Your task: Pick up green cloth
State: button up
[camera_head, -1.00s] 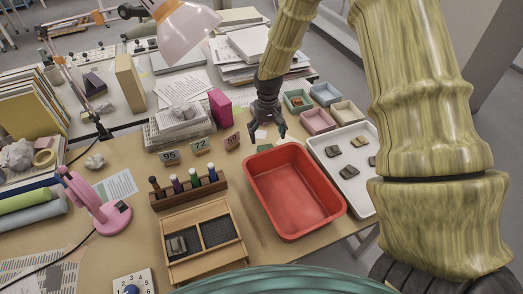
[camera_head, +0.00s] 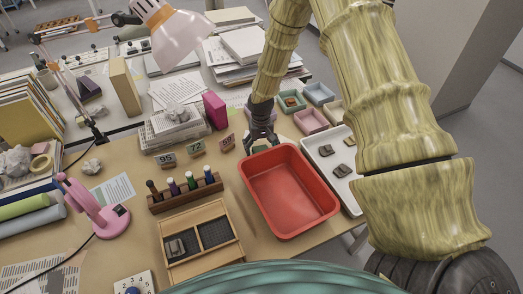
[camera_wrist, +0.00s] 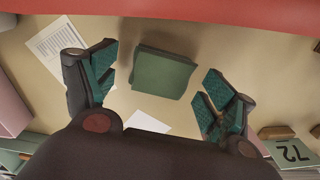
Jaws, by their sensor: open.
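The green cloth (camera_wrist: 163,73) looks like a folded dark green block on the tan table. In the wrist view it lies between and just beyond my spread fingers, touching neither as far as I can see. My gripper (camera_wrist: 160,66) is open and empty, pointing down. In the head view my gripper (camera_head: 262,146) hangs at the back edge of the red tray, and the cloth is hidden there behind the gripper and tray.
The red tray (camera_head: 290,190) stands close beside my gripper. Number tags, such as the 72 tag (camera_head: 197,147), stand to the left. Small coloured bins (camera_head: 311,120) are behind to the right. A white tray with sherds (camera_head: 346,190) is at right.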

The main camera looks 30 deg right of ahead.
aim_at(261, 150)
jog(key=shift+f, duration=0.35)
jog(key=c, duration=1)
jog(key=shift+r, duration=0.1)
jog(key=shift+r+b, duration=1.3)
jog(key=shift+r, duration=3.65)
